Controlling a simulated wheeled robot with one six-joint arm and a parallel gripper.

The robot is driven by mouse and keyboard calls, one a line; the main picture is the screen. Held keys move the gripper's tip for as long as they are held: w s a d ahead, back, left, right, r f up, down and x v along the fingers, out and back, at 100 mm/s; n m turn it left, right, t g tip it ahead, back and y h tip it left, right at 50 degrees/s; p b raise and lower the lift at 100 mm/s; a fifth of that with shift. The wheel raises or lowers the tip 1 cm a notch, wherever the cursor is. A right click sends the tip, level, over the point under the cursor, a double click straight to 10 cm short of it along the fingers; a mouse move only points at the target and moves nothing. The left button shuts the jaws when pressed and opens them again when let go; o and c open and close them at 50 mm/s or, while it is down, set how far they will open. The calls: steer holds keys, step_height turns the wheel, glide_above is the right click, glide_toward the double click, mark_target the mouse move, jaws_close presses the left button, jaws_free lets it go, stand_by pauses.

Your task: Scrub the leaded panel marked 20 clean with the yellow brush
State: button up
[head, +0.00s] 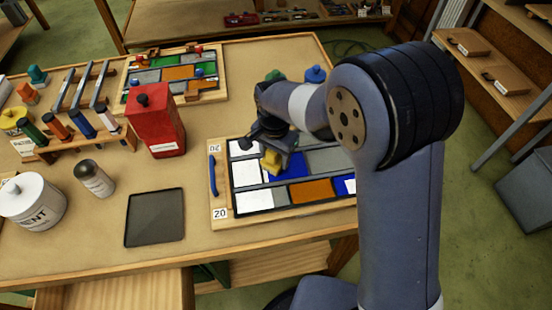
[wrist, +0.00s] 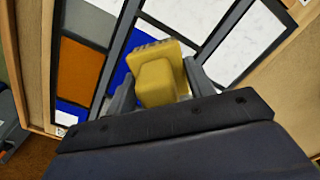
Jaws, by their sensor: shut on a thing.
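The leaded panel marked 20 (head: 219,213) lies flat on the table in a wooden frame with a blue handle at its left. Its panes are white, grey, blue and orange, split by dark lead lines; it also fills much of the wrist view (wrist: 85,65). My gripper (head: 275,157) is over the left-middle of the panel. It is shut on the yellow brush (wrist: 160,75), which also shows in the head view (head: 271,163). The brush is at or just above the panes; I cannot tell whether it touches. My arm hides the panel's right part.
A red container (head: 155,125), a dark flat tray (head: 154,217), a grey can (head: 94,178) and a white tub (head: 32,203) stand left of the panel. A second leaded panel (head: 175,75) lies behind. A tool rack (head: 75,140) is at far left.

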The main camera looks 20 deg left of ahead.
steer(key=shift+w+a, duration=0.25)
steer(key=shift+w, duration=0.1)
steer(key=shift+w+a+p, duration=0.2)
steer(key=shift+w+a, duration=0.2)
steer(key=shift+w, duration=0.25)
steer(key=shift+w+a+p, duration=0.2)
steer(key=shift+w+a, duration=0.2)
steer(key=shift+w, duration=0.2)
steer(key=shift+w, duration=0.1)
steer(key=shift+w+a+p, duration=0.45)
steer(key=shift+w+a, duration=0.4)
steer(key=shift+w, duration=0.3)
steer(key=shift+w+a+p, duration=0.2)
steer(key=shift+w+a, duration=0.25)
steer(key=shift+w, duration=0.2)
steer(key=shift+w+a+p, duration=0.2)
steer(key=shift+w+a, duration=0.2)
steer(key=shift+w, duration=0.2)
steer(key=shift+s+a, duration=0.7)
steer(key=shift+a, duration=0.3)
